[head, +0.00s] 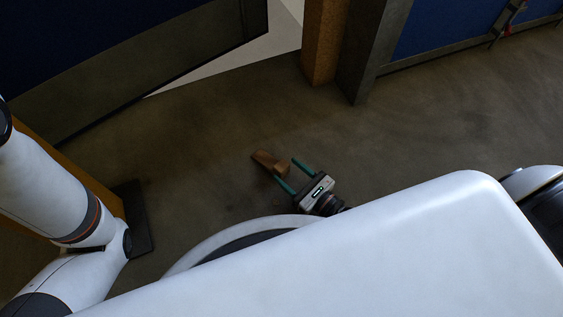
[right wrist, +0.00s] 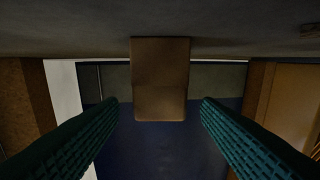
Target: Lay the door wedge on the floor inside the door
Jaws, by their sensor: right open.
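The door wedge (head: 265,158) is a small brown piece on the dark floor, below the doorway in the head view. In the right wrist view the wedge (right wrist: 160,80) is a brown block with its upper edge against the floor. My right gripper (head: 286,170) is low beside the wedge, open, with its teal fingers on either side of the wedge's near end. Gaps show between the wedge and both fingers in the right wrist view (right wrist: 160,102). The blue and grey door (head: 170,75) stands open at the upper left. My left gripper is out of view.
A brown and grey door post (head: 365,50) stands right of the opening, beside a blue wall (head: 440,25). Pale floor (head: 235,65) shows beyond the door. A dark plate-like object (head: 133,215) stands at lower left near my left arm. The floor around the wedge is clear.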

